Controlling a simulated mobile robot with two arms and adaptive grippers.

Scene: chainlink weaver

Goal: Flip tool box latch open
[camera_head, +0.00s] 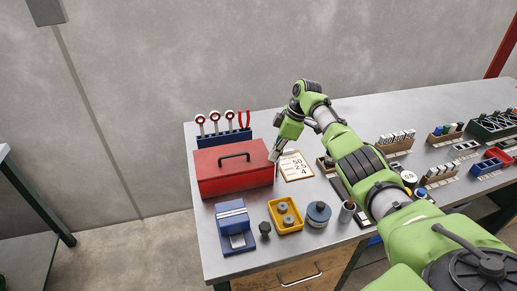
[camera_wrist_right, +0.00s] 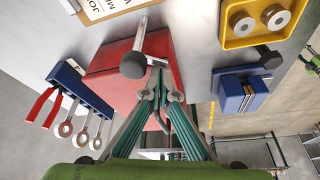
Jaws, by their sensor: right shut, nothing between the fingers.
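The red tool box (camera_head: 225,178) stands closed on the left part of the metal workbench, with a dark carry handle (camera_head: 234,156) on its lid. In the right wrist view, the red box (camera_wrist_right: 110,75) lies behind my fingers. A grey lever with a dark round knob (camera_wrist_right: 133,66), which looks like the latch, shows just beside my fingertips. I cannot tell whether they touch it. My right gripper (camera_head: 273,156) is at the box's right side; in the wrist view its fingers (camera_wrist_right: 159,78) are together and empty. My left gripper is out of view.
A blue tool rack (camera_head: 224,138) stands behind the box. A clipboard (camera_head: 295,166) lies to its right. A blue vise-like block (camera_head: 233,221), a yellow tray (camera_head: 285,228) and a round blue tin (camera_head: 318,212) stand in front. Several racks line the bench's right side.

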